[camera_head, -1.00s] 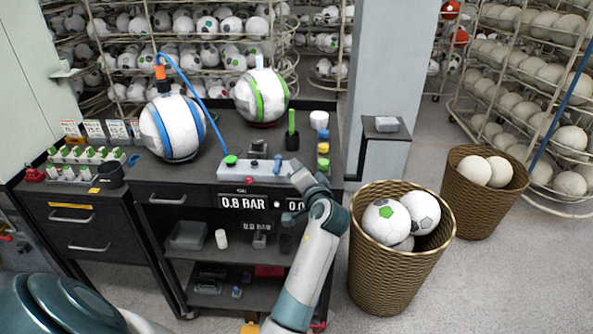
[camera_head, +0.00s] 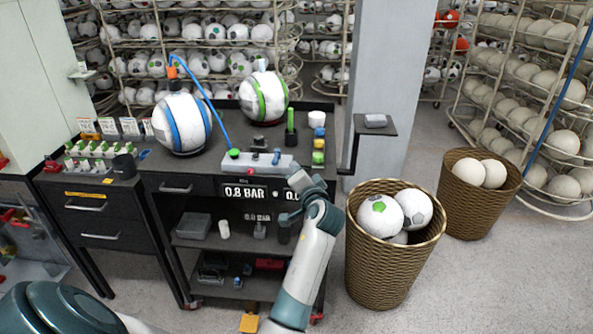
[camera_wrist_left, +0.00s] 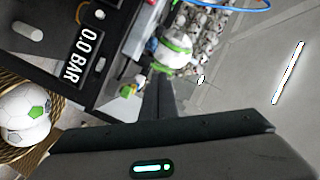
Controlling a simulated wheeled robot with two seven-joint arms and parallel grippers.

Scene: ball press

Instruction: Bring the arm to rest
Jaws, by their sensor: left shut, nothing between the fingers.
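My left gripper (camera_head: 297,188) is in front of the right part of the black bench (camera_head: 180,168), by the edge of its pressure displays. In the left wrist view its fingers (camera_wrist_left: 160,92) are together with nothing between them. My left arm rises from the bottom middle of the head view, in front of the bench's open shelves. It partly covers the right display. My right gripper is not in view.
A blue-striped ball (camera_head: 182,124) and a green-striped ball (camera_head: 263,97) rest on the bench. A white control box (camera_head: 258,164) lies before them. A wicker basket (camera_head: 385,265) of balls stands right of my arm, another basket (camera_head: 475,205) behind it. Floor between is narrow.

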